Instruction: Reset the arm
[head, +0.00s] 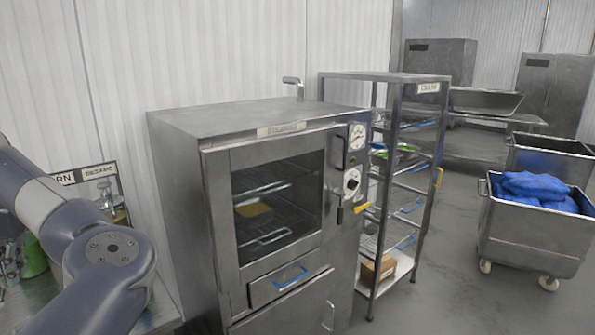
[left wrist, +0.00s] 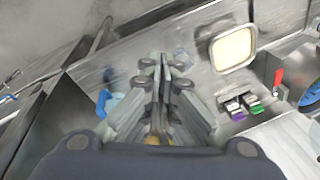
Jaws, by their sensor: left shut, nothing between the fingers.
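My left gripper (left wrist: 163,68) shows in the left wrist view with its fingers together and nothing between them. It is over a steel surface (left wrist: 120,75). In the head view, only links of my left arm show at the lower left, and the gripper itself is out of the picture. My right gripper is in neither view.
A steel oven cabinet (head: 185,130) with a glass door stands close in front. A wire rack (head: 425,78) stands beside it, and a wheeled cart (head: 520,232) with blue bags (head: 535,188) is at the right. Open floor lies between rack and cart.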

